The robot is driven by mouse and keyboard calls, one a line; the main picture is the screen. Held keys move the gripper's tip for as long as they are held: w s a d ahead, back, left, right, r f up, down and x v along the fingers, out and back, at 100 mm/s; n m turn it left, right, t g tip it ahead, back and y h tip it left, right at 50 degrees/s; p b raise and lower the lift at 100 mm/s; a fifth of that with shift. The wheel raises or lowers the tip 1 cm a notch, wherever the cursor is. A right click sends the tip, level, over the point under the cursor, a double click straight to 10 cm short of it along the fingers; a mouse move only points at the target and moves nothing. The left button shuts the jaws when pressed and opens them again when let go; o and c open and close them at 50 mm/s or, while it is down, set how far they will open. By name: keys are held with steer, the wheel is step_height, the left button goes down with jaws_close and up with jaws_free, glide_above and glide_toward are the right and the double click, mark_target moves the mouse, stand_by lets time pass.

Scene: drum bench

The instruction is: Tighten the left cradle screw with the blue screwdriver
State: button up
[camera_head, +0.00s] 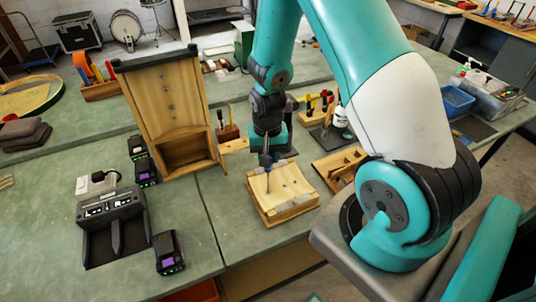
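My gripper (267,152) hangs pointing down over a pale wooden cradle (270,218) near the front edge of the green bench. It appears shut on the blue screwdriver (266,161), which is upright with its thin shaft reaching down to the left part of the cradle's top. Whether the tip touches the left screw cannot be told at this size. Small dark spots, perhaps screws, show on the cradle's top right of the shaft. The fingers are small and partly hidden by the wrist.
A tall wooden box (168,105) stands at left. A charger (112,220) and battery packs (168,252) lie front left. A tool rack (325,110), a white bottle (342,122) and a wooden tray (341,165) stand right of the gripper. A blue bin (457,100) is farther right.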

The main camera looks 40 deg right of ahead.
steer(key=m, duration=0.4)
steer(key=shift+m, duration=0.4)
steer(key=shift+s+m, duration=0.1)
steer(key=shift+m, duration=1.1)
steer(key=m, duration=0.2)
steer(key=shift+d+m, duration=0.1)
steer(key=shift+m, duration=0.2)
steer(key=shift+m, duration=0.4)
steer(key=m, duration=0.4)
steer(key=shift+s, duration=0.1)
